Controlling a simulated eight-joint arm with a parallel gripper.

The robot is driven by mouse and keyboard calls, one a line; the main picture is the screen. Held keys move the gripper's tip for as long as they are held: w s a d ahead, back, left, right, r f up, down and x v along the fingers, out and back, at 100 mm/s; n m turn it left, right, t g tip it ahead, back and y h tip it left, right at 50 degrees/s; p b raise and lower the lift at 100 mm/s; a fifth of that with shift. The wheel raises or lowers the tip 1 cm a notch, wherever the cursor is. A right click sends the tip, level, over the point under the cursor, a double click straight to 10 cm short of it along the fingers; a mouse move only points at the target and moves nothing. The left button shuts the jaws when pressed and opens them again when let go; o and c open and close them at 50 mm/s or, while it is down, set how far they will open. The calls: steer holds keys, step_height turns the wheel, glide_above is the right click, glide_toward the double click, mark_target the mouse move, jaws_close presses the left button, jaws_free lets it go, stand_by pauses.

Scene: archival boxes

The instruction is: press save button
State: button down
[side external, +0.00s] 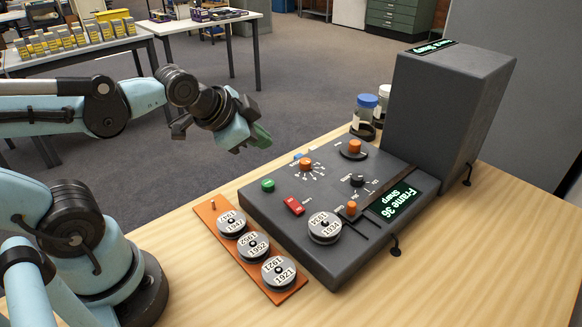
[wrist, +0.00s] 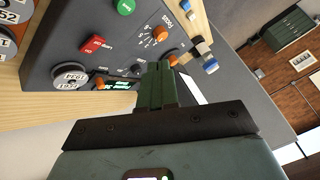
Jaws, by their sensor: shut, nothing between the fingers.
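The grey control console (side external: 262,215) lies on the wooden table. It carries a green round button (side external: 267,185), a red rocker switch (side external: 294,207) and several orange knobs. The green button also shows at the top of the wrist view (wrist: 124,6). I cannot read which control is labelled save. My gripper (side external: 262,138) is shut and empty, in the air above and behind the console's left side in the side view. It touches nothing. In the wrist view its green fingers (wrist: 160,70) are together and cover part of the console.
A film reel (side external: 325,227) labelled 1934 sits on the console. An orange rack (side external: 285,292) of labelled reels lies at its left. Jars (side external: 365,115) stand behind. Air above the console's left is free.

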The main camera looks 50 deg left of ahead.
mark_target(265, 186)
steer(key=shift+w+a+r+m+t, duration=0.2)
steer(key=shift+w+r+m+t, duration=0.25)
steer(key=shift+m, duration=0.45)
steer(key=shift+f, duration=0.25)
steer(key=shift+f, duration=4.25)
steer(key=shift+f, duration=0.2)
steer(key=shift+f, duration=0.25)
steer(key=shift+f, duration=0.45)
steer(key=shift+r, duration=0.9)
